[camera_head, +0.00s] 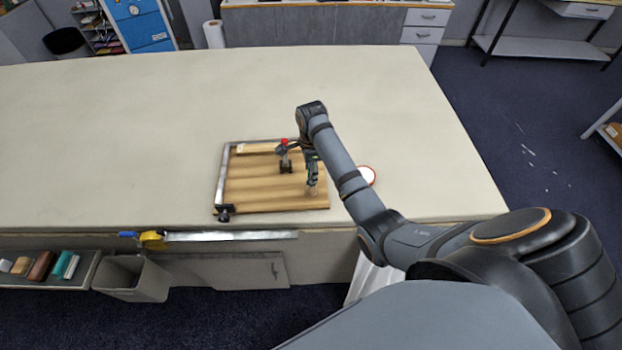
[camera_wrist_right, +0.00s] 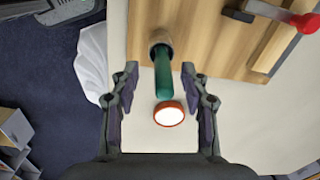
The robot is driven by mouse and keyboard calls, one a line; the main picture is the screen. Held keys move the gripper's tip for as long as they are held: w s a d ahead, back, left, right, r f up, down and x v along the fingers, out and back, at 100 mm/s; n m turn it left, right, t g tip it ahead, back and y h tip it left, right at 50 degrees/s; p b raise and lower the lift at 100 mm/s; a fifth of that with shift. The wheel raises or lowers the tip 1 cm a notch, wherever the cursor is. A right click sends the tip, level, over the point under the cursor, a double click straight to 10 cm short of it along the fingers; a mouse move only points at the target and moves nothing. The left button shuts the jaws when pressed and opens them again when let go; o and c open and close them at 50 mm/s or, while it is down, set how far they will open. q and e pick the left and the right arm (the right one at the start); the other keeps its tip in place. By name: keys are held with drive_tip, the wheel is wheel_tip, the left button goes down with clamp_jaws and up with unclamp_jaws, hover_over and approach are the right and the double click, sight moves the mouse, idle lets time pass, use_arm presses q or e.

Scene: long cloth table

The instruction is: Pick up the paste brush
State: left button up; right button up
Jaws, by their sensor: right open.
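In the right wrist view, what looks like the paste brush (camera_wrist_right: 163,75) shows a dark green handle with a beige-brown collar at its far end, by the edge of the wooden board (camera_wrist_right: 205,30). My right gripper (camera_wrist_right: 159,78) is open, with one finger on each side of the green handle and a gap on both sides. In the head view my right gripper (camera_head: 312,176) hangs over the right part of the board (camera_head: 255,190) and mostly hides the brush; a small beige part shows below it. My left gripper is not in view.
A white round dish with an orange-red rim (camera_head: 367,175) lies on the table right of the board. A red-topped clamp (camera_head: 285,158) stands on the board, left of my gripper. The pale table (camera_head: 130,130) is clear to the left and behind.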

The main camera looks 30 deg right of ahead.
drive_tip(key=shift+w+f, duration=0.2)
drive_tip(key=shift+f, duration=1.35)
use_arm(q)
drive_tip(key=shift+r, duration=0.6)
use_arm(e)
clamp_jaws()
drive_tip(key=shift+r, duration=0.1)
wheel_tip(320, 180, up, 9)
drive_tip(key=shift+b, duration=0.9)
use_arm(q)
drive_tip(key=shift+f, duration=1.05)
use_arm(e)
drive_tip(key=shift+d+r, duration=0.1)
drive_tip(key=shift+r, duration=0.4)
